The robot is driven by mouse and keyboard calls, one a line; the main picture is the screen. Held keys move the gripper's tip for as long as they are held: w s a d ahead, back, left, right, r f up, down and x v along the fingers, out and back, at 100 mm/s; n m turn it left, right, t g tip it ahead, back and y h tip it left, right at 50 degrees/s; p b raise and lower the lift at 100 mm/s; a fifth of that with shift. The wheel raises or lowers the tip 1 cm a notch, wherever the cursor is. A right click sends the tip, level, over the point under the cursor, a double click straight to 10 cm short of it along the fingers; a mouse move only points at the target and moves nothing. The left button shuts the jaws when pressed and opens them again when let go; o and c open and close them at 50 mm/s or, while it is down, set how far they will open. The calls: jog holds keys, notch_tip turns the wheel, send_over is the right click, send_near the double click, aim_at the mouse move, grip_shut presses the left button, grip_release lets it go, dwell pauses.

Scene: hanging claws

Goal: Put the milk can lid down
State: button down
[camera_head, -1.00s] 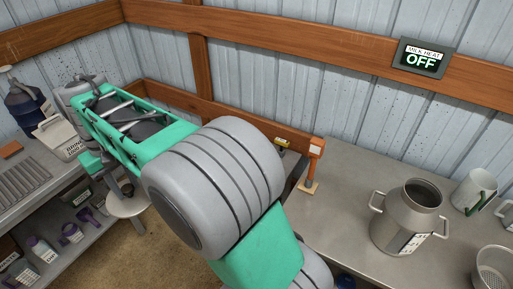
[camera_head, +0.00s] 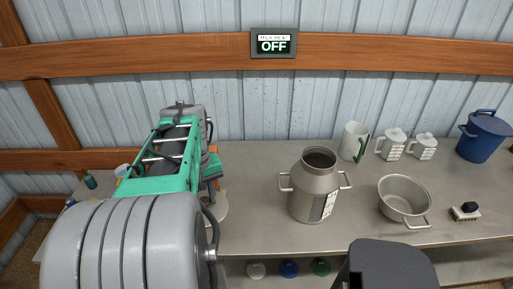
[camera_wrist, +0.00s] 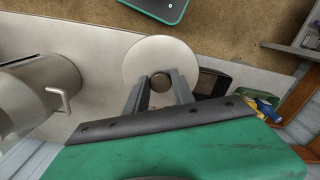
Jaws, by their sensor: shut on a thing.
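My gripper (camera_wrist: 160,88) is shut on the knob of the milk can lid (camera_wrist: 146,55), a pale round metal disc. In the head view, the lid (camera_head: 219,211) shows only in part beside my arm, and my fingers are hidden there. It appears over the left part of the counter, near its front edge; I cannot tell how high. The grey metal milk can (camera_head: 312,190) stands upright and open on the counter, to the right of the lid. It also shows at the left of the wrist view (camera_wrist: 38,92). The lid and can are apart.
The metal counter (camera_head: 262,215) has bare room between lid and can. Right of the can are a strainer pot (camera_head: 402,203), white jugs (camera_head: 354,142), a blue pot (camera_head: 482,137) and a brush (camera_head: 465,212). A sign reading OFF (camera_head: 273,44) hangs on the back wall.

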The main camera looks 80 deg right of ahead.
jog(key=s+a+f+m+b, duration=0.1)
jog(key=s+f+m, duration=0.1)
jog(key=s, duration=0.7)
jog(key=s+a+f+m, duration=0.1)
jog(key=s+f+m, duration=0.2)
jog(key=s, duration=0.7)
jog(key=w+d+f, duration=0.3)
jog(key=f, duration=0.1)
jog(key=w+d+f+p, duration=0.1)
jog(key=w+d+f, duration=0.2)
jog(key=f, duration=0.1)
jog(key=w+d+f, duration=0.4)
jog(key=shift+w+f, duration=0.1)
jog(key=shift+f, duration=0.2)
jog(key=shift+f, duration=0.1)
